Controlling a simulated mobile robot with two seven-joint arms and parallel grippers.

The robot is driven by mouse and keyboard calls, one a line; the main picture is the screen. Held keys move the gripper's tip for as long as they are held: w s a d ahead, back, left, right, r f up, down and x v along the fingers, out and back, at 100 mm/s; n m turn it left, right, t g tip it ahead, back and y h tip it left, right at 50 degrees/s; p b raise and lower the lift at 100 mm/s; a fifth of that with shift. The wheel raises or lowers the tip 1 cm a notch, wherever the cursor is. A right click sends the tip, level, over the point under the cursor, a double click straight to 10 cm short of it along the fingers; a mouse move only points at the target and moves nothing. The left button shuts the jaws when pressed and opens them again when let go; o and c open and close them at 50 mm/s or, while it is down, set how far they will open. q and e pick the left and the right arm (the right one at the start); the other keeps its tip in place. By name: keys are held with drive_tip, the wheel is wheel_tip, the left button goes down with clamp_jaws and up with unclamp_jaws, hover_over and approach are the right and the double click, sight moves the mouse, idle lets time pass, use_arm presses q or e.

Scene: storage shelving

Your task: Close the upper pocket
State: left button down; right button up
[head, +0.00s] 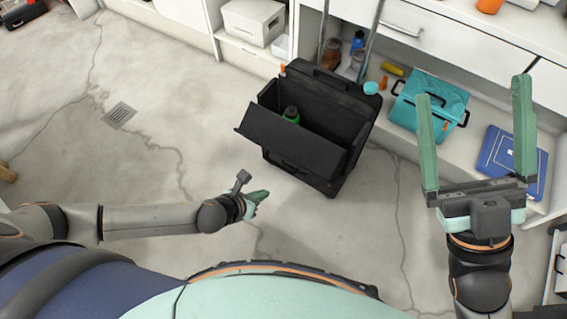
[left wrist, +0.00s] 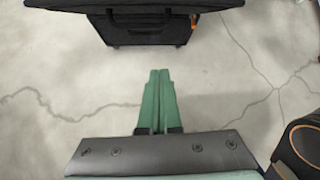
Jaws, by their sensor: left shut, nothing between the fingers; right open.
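A black tool case (head: 345,115) stands on the floor in the middle of the head view. Its upper pocket flap (head: 290,138) hangs open, tilted out toward me. A green bottle (head: 291,115) shows inside behind the flap. In the left wrist view the case's dark edge (left wrist: 150,30) fills the top. My left gripper (head: 262,195) is shut and empty, low in front of the case and apart from it; its green fingers lie together in the left wrist view (left wrist: 158,85). My right gripper (head: 478,130) is open and empty, to the right of the case.
A teal box (head: 430,100) and a blue case (head: 510,160) sit on the low shelf at the right. A white box (head: 252,20) sits at the back. A floor drain (head: 119,115) lies at the left. The floor left of the case is clear.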

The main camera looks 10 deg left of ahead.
use_arm(q)
drive_tip(key=w+d+f+m+b, duration=0.1)
drive_tip(key=w+f+b, duration=0.5)
drive_tip(key=w, duration=0.4)
drive_tip(key=shift+d+f+y+b, duration=0.25)
drive_tip(key=shift+f+y+b, duration=0.15)
use_arm(e)
wheel_tip(320, 180, down, 7)
drive_tip(key=shift+w+a+m, duration=0.25)
drive_tip(key=shift+a+m, duration=0.05)
drive_tip(key=shift+a, duration=0.1)
drive_tip(key=shift+r, duration=0.1)
